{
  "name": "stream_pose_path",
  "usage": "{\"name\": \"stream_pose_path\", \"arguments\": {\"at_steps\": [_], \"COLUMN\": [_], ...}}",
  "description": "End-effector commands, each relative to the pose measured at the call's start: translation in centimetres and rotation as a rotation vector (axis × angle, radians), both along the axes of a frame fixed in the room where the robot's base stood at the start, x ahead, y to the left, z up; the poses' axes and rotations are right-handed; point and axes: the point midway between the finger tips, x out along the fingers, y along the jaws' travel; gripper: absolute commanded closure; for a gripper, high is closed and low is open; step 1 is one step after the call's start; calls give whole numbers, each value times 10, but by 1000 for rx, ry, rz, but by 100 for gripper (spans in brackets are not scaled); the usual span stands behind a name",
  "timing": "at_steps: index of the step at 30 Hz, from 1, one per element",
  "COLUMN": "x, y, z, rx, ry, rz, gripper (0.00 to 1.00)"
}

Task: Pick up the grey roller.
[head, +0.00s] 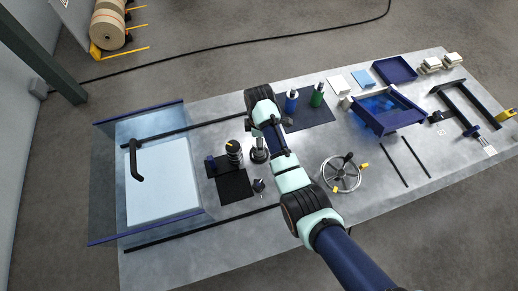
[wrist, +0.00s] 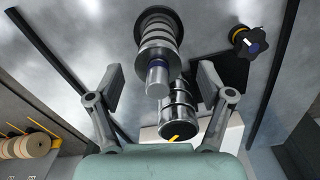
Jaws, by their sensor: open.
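The grey roller (wrist: 158,38) stands upright in the wrist view, ribbed and metallic with a narrower shaft end (wrist: 157,76) towards me. It appears in the head view as a grey piece (head: 260,152) on a dark base, partly hidden by my arm. My gripper (wrist: 160,84) is open, with one finger on each side of the roller's shaft end in the picture. I see no contact, and the depth gap is hard to judge. A darker ribbed roller with a yellow mark (wrist: 178,118) stands close beside it; it also shows in the head view (head: 234,152).
A black star knob (wrist: 250,41) stands near a dark mat (head: 235,187). A clear-walled frame over a white panel (head: 165,185) is at left.

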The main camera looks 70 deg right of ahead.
Motion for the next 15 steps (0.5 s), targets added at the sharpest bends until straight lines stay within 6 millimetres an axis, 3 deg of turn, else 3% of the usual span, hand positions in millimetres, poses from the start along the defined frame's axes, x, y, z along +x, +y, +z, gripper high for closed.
{"name": "stream_pose_path", "arguments": {"at_steps": [3, 6, 13, 15], "x": [3, 3, 3, 3], "y": [-1, -1, -1, -1], "z": [-29, -42, -42, -42], "rx": [1, 1, 0, 0], "ry": [2, 2, 0, 0], "rz": [0, 0, 0, 0], "gripper": [21, 21, 21, 32]}}
